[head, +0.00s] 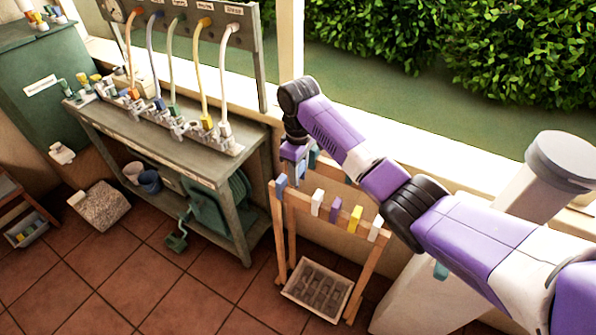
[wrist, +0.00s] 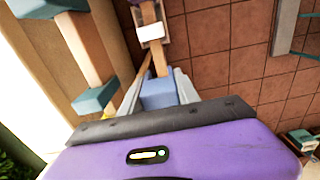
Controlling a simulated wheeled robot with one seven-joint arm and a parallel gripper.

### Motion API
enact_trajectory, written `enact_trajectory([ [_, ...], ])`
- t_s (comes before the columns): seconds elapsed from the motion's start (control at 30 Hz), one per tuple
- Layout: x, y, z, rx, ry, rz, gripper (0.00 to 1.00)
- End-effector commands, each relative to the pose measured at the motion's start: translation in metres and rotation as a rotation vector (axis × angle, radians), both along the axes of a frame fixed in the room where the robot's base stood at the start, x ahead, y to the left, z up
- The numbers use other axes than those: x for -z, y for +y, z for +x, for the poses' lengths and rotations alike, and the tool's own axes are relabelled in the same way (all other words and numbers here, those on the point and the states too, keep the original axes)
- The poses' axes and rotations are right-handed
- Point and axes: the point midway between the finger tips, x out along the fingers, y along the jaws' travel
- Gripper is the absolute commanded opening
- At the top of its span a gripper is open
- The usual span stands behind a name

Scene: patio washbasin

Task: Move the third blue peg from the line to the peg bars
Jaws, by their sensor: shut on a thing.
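The peg bars are a wooden stand (head: 284,228) with a near and a far bar. The near bar carries a white peg (head: 317,202), a purple peg (head: 335,208), a yellow peg (head: 354,218) and another white peg (head: 376,228). A blue peg (head: 281,183) shows at its left end, by my fingertips. My gripper (head: 295,172) is over that end. In the wrist view, it is shut on a blue peg (wrist: 158,92), in line with the bar and its white peg (wrist: 150,32). I cannot tell whether the held peg touches the bar. Teal pegs (wrist: 97,100) sit on the far bar.
A tray of grey pieces (head: 318,288) lies low inside the stand. A grey-green bench (head: 190,172) with taps and coloured hoses stands to the left. A white sill and hedge (head: 440,50) are behind. Tiled floor (head: 150,265) is open in front.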

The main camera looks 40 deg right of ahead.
Motion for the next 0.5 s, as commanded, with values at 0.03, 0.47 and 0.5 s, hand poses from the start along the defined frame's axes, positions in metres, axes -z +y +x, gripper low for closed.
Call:
enact_trajectory([
  [0.03,0.009,0.000,0.000,0.000,0.000,-0.001,0.00],
  [0.47,0.043,0.000,0.000,-0.001,0.000,-0.001,0.00],
  [0.5,0.046,0.000,0.000,-0.001,0.000,-0.001,0.00],
])
